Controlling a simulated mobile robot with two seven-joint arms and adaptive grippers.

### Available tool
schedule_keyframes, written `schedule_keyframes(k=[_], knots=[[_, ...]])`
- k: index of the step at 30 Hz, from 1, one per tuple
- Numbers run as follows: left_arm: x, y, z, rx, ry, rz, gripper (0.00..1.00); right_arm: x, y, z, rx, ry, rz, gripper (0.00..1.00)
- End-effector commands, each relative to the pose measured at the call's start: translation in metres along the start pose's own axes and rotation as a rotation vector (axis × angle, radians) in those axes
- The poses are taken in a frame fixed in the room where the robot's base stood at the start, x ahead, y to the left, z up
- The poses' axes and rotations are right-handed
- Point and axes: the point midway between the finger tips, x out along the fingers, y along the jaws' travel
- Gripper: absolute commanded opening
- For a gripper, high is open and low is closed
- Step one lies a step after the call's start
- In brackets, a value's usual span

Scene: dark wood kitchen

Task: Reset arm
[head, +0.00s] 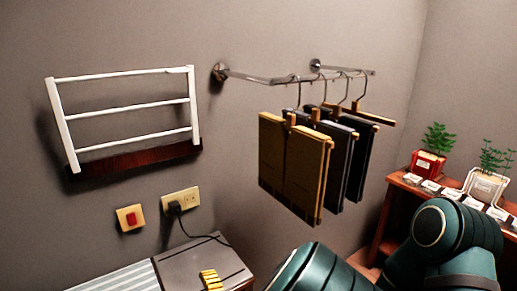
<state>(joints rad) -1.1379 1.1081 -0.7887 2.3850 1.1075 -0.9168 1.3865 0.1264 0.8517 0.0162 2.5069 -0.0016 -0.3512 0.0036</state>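Dark teal links of my arm (445,235) fill the lower right of the head view, with another rounded teal part (315,270) at the bottom centre. No fingertips show in the head view, so neither gripper is in sight. I cannot tell whether either one holds anything.
Several trousers or cloths (295,165) hang from a metal wall rail (270,79). A white rack (125,105), a red switch (130,217) and a socket with a plug (181,202) are on the wall. Potted plants (429,165) stand on a wooden shelf (398,187) at right.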

Motion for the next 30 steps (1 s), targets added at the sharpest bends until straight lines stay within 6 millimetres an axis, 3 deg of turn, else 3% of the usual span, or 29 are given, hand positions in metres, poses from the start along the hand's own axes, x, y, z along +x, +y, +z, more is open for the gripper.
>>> schedule_keyframes(k=[8,12,15,22,30], knots=[[0.011,-0.106,0.002,0.402,-0.215,-0.346,0.61,0.000,0.001,0.000,0.001,-0.001,0.001,0.47],[-0.002,-0.157,0.005,0.606,-0.426,-0.496,0.61,0.000,0.000,0.000,0.001,-0.001,0.001,0.47],[-0.016,-0.185,0.008,0.729,-0.601,-0.562,0.61,0.000,0.001,0.000,0.001,-0.001,0.001,0.47],[-0.055,-0.220,0.014,0.944,-1.033,-0.559,0.61,0.000,0.001,0.000,0.001,-0.001,0.001,0.47],[-0.087,-0.222,0.015,1.099,-1.395,-0.351,0.61,0.000,0.001,0.000,0.001,-0.001,0.001,0.47]])
